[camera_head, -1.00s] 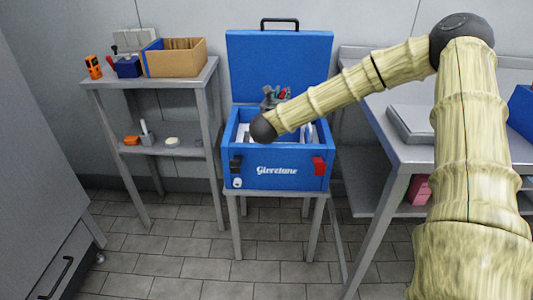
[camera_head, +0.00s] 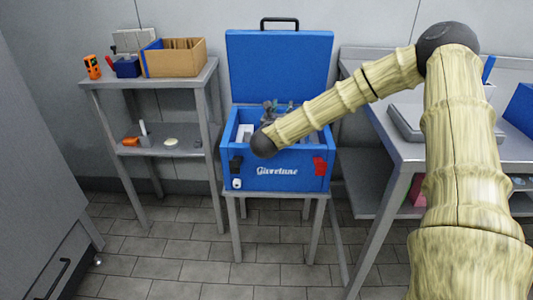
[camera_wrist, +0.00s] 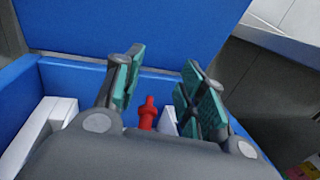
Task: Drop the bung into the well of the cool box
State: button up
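The blue cool box (camera_head: 250,172) stands on a small grey stand with its lid (camera_head: 280,65) raised at the back. My gripper (camera_head: 279,105) is over the box opening, partly hidden by my arm. In the wrist view its two teal-padded fingers (camera_wrist: 162,78) are apart, with a gap between them. A red peg-like piece, which looks like the bung (camera_wrist: 147,113), stands upright below and between the fingers, inside the box outline. I see no finger touching it. Its lower end and the well are hidden by my gripper.
White blocks (camera_wrist: 38,130) lie inside the box. A grey shelf (camera_head: 185,76) at the left bears a cardboard-coloured bin (camera_head: 176,60) and small tools. A grey bench (camera_head: 384,128) stands close at the right. The raised lid closes off the back of the box.

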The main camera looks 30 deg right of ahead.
dwell(0.3)
jog(key=v, duration=1.2)
